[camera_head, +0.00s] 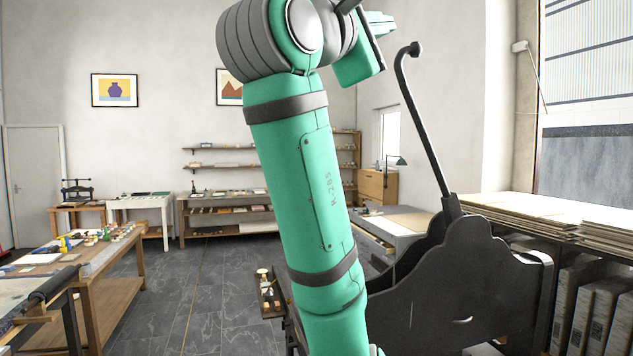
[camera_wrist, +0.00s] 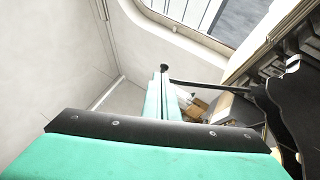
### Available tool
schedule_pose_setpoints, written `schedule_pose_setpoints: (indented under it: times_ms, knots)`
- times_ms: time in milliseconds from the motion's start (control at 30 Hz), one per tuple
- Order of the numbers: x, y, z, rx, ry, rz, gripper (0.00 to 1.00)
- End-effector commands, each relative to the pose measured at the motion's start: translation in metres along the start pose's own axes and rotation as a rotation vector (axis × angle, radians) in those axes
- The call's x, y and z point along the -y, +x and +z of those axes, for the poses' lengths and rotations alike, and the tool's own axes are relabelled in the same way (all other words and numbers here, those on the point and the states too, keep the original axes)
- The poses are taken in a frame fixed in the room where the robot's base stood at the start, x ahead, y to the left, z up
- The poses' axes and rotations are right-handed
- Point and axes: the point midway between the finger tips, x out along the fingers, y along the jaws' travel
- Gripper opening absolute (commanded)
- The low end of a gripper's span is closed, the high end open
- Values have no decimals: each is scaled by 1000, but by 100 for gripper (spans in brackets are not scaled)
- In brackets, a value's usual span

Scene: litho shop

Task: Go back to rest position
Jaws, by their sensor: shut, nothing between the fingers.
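My green arm stands raised in the middle of the head view, bent at the top. My gripper (camera_head: 392,25) is up at the top of that view, pointing right, above and a little left of the press lever's knob. In the wrist view its two green fingers (camera_wrist: 163,82) lie side by side, shut, with nothing held. Part of my gripper is hidden behind the wrist in the head view.
A black press (camera_head: 470,285) with a long raised lever (camera_head: 424,125) stands close on the right. Left is a wooden worktable (camera_head: 115,275) with small items. Shelves (camera_head: 225,215) line the back wall. Grey tiled floor (camera_head: 215,290) is clear between.

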Motion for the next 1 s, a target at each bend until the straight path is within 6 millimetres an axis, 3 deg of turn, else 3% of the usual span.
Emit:
schedule_pose_setpoints:
  times_ms: [367, 567, 767, 1000]
  knots:
    - [59, 17, -49, -52, 40, -10, 0]
    - [106, 25, -86, -95, 80, -19, 0]
    - [187, 25, -144, -164, 153, -39, 0]
    - [294, 6, -208, -251, 263, -78, 0]
